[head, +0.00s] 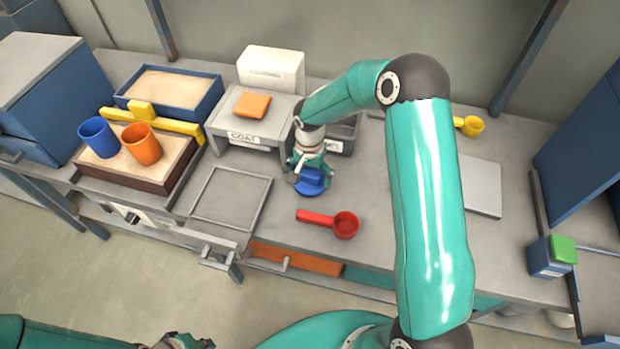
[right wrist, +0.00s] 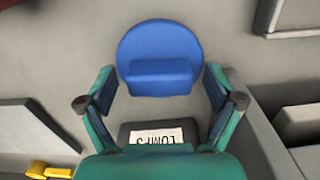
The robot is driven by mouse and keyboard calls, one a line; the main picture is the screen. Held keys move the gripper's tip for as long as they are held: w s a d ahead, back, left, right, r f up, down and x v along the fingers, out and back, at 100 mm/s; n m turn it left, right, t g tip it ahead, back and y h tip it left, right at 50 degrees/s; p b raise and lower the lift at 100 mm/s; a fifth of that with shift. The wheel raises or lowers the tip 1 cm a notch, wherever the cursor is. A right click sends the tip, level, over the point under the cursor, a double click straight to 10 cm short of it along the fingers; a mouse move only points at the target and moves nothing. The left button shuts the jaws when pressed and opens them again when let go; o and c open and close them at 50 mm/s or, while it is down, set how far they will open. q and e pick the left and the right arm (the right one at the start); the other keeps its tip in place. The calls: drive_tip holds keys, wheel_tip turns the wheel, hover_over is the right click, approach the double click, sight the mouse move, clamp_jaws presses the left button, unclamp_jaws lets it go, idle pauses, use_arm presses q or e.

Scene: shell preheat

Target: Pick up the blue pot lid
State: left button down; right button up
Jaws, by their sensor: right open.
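The blue pot lid (head: 307,189) lies on the bench in front of the dark bin, a round disc with a raised block-shaped handle. In the right wrist view, the lid (right wrist: 160,36) is near the top centre, its handle facing the camera. My right gripper (head: 310,174) is over the lid and partly covers it in the head view. In the right wrist view, its fingers (right wrist: 160,90) are open, spread left and right of the handle, with nothing between them gripped. My left gripper (head: 185,342) shows only partly at the bottom edge; its jaws are unclear.
A red scoop (head: 345,225) lies close in front of the lid. The grey stand labelled COAT (head: 245,138) bears an orange block (head: 252,105). The dark bin (head: 346,132) stands behind the lid. A grey plate (head: 480,185) and yellow scoop (head: 470,126) lie to the right.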

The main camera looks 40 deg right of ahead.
drive_tip(key=c, duration=1.2)
drive_tip(key=shift+r, duration=0.1)
drive_tip(key=shift+c, duration=0.2)
